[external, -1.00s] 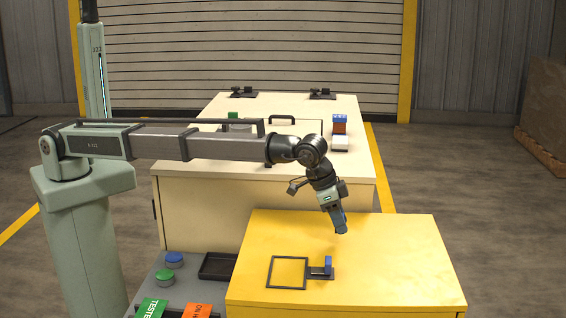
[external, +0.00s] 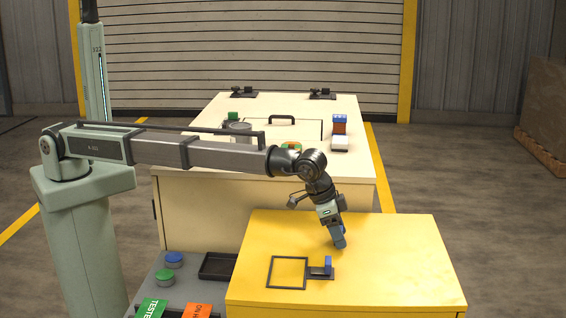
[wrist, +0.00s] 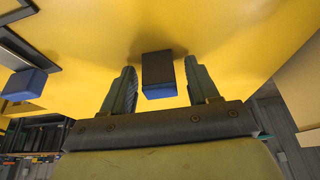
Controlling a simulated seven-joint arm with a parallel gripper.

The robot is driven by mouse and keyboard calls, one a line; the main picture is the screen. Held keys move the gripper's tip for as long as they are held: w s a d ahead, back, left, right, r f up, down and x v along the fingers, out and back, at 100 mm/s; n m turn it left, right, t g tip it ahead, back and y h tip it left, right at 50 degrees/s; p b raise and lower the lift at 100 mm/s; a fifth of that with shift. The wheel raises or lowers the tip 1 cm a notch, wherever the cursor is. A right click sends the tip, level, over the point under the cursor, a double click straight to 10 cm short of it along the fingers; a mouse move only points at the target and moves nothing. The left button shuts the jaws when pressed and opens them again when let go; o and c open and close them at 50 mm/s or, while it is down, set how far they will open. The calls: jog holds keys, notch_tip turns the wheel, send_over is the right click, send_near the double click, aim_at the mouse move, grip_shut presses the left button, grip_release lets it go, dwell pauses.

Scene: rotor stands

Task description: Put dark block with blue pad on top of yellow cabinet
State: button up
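The dark block with blue pad (wrist: 158,72) is between my fingers, over the yellow cabinet (external: 400,250). In the wrist view a thin strip of yellow shows between it and each finger. In the external view it is at the tip of my gripper (external: 339,243), low at the cabinet top, largely merged with the blue-grey fingers. It looks to be resting on the top, but the contact is not clear. My gripper (wrist: 160,80) is open around it, pointing down and slightly tilted.
A small dark stand with a blue upright piece (external: 328,263) is close to the left of my gripper, beside a black square frame (external: 287,272). The cabinet's right side is clear. A cream bench (external: 205,210) stands behind, with a red-blue block stack (external: 339,123).

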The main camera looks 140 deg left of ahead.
jog(key=shift+o, duration=0.2)
jog(key=v, duration=1.2)
jog(key=shift+r, duration=0.15)
